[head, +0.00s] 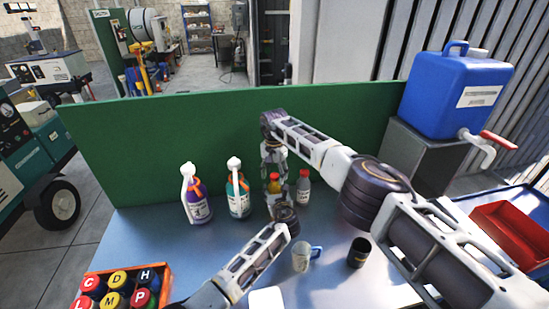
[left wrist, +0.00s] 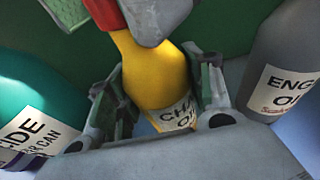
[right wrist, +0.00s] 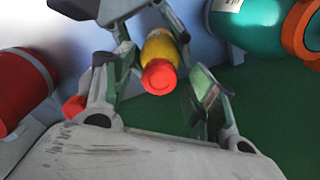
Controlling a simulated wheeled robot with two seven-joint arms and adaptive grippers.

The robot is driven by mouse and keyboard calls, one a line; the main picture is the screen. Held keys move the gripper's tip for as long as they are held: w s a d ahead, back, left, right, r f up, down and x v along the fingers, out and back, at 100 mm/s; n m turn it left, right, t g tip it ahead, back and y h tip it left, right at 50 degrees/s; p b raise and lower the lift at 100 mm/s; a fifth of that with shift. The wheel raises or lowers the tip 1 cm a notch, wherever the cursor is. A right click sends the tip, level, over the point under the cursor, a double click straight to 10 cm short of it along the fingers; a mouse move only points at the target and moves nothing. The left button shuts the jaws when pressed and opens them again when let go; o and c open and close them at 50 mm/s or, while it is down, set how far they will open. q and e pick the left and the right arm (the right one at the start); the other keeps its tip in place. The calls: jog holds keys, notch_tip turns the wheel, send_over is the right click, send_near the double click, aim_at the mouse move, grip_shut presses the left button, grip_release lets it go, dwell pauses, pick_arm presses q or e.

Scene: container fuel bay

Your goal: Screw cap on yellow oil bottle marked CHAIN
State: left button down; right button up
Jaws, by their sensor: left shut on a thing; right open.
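The yellow oil bottle (head: 274,188) stands on the table near the green panel, with a red cap (head: 274,177) on its neck. The left wrist view shows the bottle (left wrist: 155,75) with its partly hidden CHAIN label, and part of the cap (left wrist: 106,12). My left gripper (left wrist: 162,80) is shut on its body from the front. My right gripper (head: 273,164) points down above it. In the right wrist view my right gripper (right wrist: 162,75) is open, its fingers on either side of the cap (right wrist: 159,77). I cannot tell how tightly the cap sits.
A grey engine oil bottle (head: 303,189) with a red cap stands close on the right. Teal (head: 238,192) and purple (head: 196,200) bottles stand to the left. A white mug (head: 301,257), a black cup (head: 359,253) and a crate of lettered caps (head: 164,284) are nearer.

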jog(key=shift+n, duration=1.2)
jog(key=shift+r, duration=3.95)
pick_arm(q)
jog(key=c, duration=0.5)
grip_release()
jog(key=shift+c, duration=0.2)
jog(key=shift+s, duration=0.15)
jog(key=v, duration=1.1)
jog(key=shift+s+r, duration=0.15)
jog(key=shift+s, duration=0.15)
jog(key=shift+d, duration=0.1)
